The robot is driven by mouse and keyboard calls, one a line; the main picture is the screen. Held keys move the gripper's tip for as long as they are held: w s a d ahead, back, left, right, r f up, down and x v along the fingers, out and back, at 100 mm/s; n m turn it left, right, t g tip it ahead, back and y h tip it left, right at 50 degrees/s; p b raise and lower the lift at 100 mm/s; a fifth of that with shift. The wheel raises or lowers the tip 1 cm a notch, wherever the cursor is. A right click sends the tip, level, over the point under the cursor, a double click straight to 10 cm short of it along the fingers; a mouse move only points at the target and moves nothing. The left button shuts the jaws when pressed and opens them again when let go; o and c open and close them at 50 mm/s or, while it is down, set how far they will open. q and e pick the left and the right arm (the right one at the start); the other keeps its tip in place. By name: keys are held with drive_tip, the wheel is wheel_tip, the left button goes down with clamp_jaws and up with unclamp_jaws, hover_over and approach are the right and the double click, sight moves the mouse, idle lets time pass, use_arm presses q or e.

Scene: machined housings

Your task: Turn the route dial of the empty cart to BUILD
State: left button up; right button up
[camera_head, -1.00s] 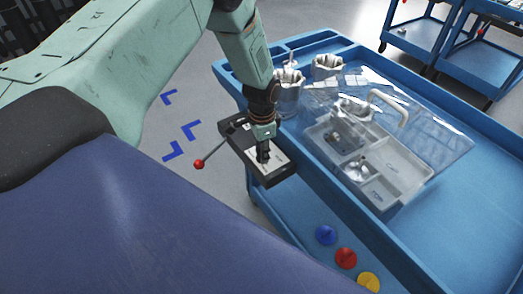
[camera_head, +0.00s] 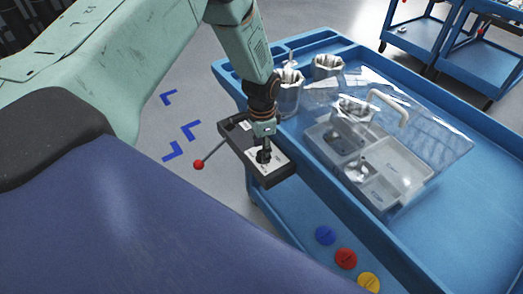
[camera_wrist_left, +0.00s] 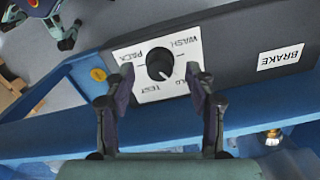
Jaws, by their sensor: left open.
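The route dial (camera_wrist_left: 160,64) is a black knob on a white plate (camera_wrist_left: 135,52) on a dark box (camera_head: 229,131) at the blue cart's (camera_head: 350,205) near edge. In the wrist view its lettering is upside down: PACK, WASH, TEST and a partly hidden label ending in LD. A light mark on the knob points down, toward that label's side. My left gripper (camera_wrist_left: 158,78) is open, its fingers either side of the knob with gaps showing. In the head view my left gripper (camera_head: 264,156) hides the dial. My right gripper is not in view.
A BRAKE label (camera_wrist_left: 281,57) sits beside the dial plate, and a red-tipped lever (camera_head: 199,164) sticks out from the box. The cart carries a grey tray (camera_head: 405,163) with metal parts under a clear handled cover (camera_head: 440,140). Other blue carts (camera_head: 485,65) stand behind.

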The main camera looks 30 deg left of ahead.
use_arm(q)
wheel_tip(320, 180, up, 11)
drive_tip(key=shift+f, duration=0.2)
drive_tip(key=shift+s, duration=0.1)
idle(0.5)
